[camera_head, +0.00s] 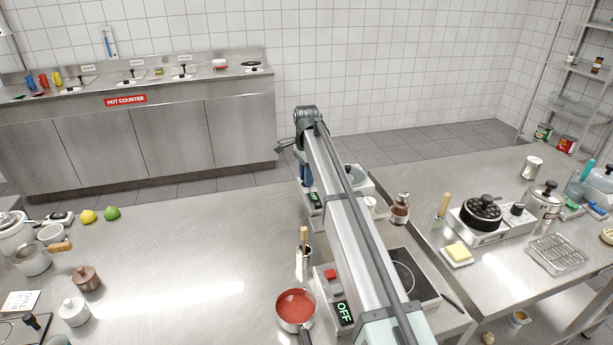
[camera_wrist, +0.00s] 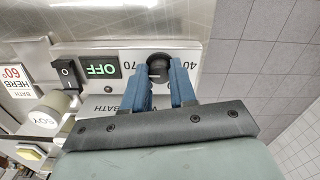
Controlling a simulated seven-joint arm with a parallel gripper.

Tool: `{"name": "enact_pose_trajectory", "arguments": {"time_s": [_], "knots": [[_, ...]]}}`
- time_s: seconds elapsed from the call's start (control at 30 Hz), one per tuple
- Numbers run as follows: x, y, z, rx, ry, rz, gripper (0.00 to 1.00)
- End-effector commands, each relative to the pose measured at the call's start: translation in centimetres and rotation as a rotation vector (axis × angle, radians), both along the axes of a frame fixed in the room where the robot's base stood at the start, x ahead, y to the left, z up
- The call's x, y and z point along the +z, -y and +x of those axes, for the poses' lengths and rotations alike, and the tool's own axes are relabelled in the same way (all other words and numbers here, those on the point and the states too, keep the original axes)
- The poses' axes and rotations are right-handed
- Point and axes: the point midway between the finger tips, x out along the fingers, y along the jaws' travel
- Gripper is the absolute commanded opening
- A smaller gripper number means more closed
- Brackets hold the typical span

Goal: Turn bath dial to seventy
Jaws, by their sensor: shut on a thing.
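The bath dial (camera_wrist: 159,66) is a round black knob on a pale panel (camera_wrist: 195,50) in the wrist view, with the marks 70 and 40 on either side of it. My gripper (camera_wrist: 167,75) has its blue fingers on both sides of the knob and is shut on it. A green display reading OFF (camera_wrist: 103,69) and a black rocker switch (camera_wrist: 66,73) sit left of the dial. In the head view my arm hides the dial; a small lit display (camera_head: 314,199) shows beside the arm's far end.
A card reading "herb bath 60°" (camera_wrist: 17,79) stands left of the panel. A soy container (camera_wrist: 52,112) is near it. The counter's left middle is clear.

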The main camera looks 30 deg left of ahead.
Motion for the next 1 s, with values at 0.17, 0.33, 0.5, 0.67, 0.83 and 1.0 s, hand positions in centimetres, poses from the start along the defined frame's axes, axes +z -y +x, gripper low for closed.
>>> {"name": "enact_pose_trajectory", "arguments": {"time_s": [0.17,0.33,0.5,0.67,0.83,1.0], "knots": [[0.08,-0.05,0.02,-0.003,0.001,0.001,0.0],[0.08,-0.05,0.01,-0.003,0.001,0.001,0.0],[0.06,-0.04,0.01,-0.002,0.001,0.001,0.41],[0.03,-0.03,0.01,-0.002,0.001,0.001,0.52],[0.04,-0.02,0.0,-0.001,0.001,0.001,0.52],[0.94,-0.06,0.05,-0.001,0.001,0.002,0.52]]}}
